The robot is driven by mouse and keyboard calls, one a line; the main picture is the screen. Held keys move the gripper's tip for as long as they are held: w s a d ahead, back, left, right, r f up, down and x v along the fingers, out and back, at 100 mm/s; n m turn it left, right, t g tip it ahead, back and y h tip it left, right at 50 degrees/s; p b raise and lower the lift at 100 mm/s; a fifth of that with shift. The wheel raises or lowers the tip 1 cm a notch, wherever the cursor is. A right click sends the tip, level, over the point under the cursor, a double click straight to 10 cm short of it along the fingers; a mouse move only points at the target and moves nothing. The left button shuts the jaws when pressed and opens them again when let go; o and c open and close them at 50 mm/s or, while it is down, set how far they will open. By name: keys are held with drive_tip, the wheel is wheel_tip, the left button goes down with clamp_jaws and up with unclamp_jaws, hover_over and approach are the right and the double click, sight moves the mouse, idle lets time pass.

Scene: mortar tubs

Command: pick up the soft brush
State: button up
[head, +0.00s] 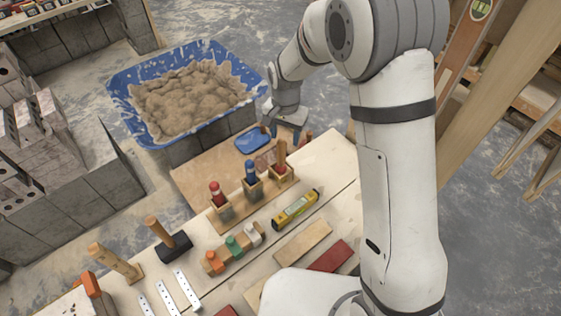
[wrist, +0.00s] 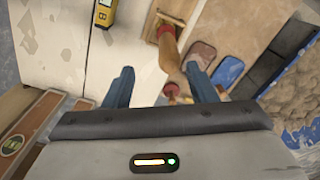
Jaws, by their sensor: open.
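No bristles show clearly, so I cannot tell for sure which tool is the soft brush. A tool with a tan wooden handle (head: 282,153) stands in the rightmost of three small wooden holders; its handle also shows in the wrist view (wrist: 169,52), with a red part near the holder. My gripper (head: 291,121) is above the far end of the bench, beyond that tool. In the wrist view my gripper (wrist: 159,68) is open, with the tan handle reaching toward the gap between the fingers, nearer the right one. A small red-ended piece (wrist: 171,90) shows in the gap.
A blue pad (head: 252,140) and a brown pad (wrist: 201,55) lie close to the right finger. A blue tub of mortar (head: 125,108) stands behind the bench. A yellow level (head: 295,208), a black mallet (head: 172,248) and red- and blue-topped tools crowd the bench.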

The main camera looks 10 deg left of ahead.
sight(281, 150)
drive_tip(key=shift+a+f, duration=0.2)
drive_tip(key=shift+f, duration=0.25)
drive_tip(key=f, duration=0.2)
drive_tip(key=f+p, duration=0.1)
drive_tip(key=f, duration=0.4)
drive_tip(key=shift+w+a+f, duration=0.25)
drive_tip(key=shift+w+a, duration=0.05)
drive_tip(key=shift+a, duration=0.05)
drive_tip(key=c, duration=1.1)
